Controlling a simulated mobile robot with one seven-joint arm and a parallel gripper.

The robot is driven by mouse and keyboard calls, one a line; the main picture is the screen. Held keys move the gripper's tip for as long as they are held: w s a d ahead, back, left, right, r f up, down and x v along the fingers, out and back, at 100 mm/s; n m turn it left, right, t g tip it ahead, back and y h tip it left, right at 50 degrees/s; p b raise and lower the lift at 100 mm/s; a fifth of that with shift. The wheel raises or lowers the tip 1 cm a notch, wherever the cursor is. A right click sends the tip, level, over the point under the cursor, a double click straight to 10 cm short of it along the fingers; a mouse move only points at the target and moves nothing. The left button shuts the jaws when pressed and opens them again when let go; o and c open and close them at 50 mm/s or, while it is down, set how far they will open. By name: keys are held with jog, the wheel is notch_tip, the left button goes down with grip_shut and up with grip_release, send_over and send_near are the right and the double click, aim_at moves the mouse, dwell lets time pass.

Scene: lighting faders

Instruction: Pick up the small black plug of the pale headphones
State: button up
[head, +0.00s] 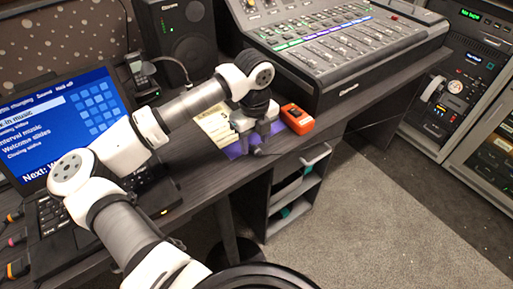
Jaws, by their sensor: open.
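My gripper (256,143) points down over the front edge of the desk (205,182), between the laptop and the mixing console. Its jaws are open, and I see nothing held in them. The pale headphones and their small black plug cannot be made out in the head view. The gripper and wrist cover part of the desk there, so I cannot tell whether the plug lies behind or beneath them.
A cream printed sheet (214,121) and a purple item (235,151) lie beside the gripper. An orange device (297,119) is just right of it. The laptop (65,125) stands left, the mixing console (350,50) right, a speaker (182,35) behind. Open shelves (300,185) stand below.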

aim_at(256, 147)
jog(key=shift+f, duration=0.85)
jog(key=shift+c, duration=0.5)
grip_shut()
jog(key=shift+r, duration=0.15)
notch_tip(256, 147, up, 20)
jog(key=s+d+b, duration=0.2)
jog(key=shift+s, duration=0.25)
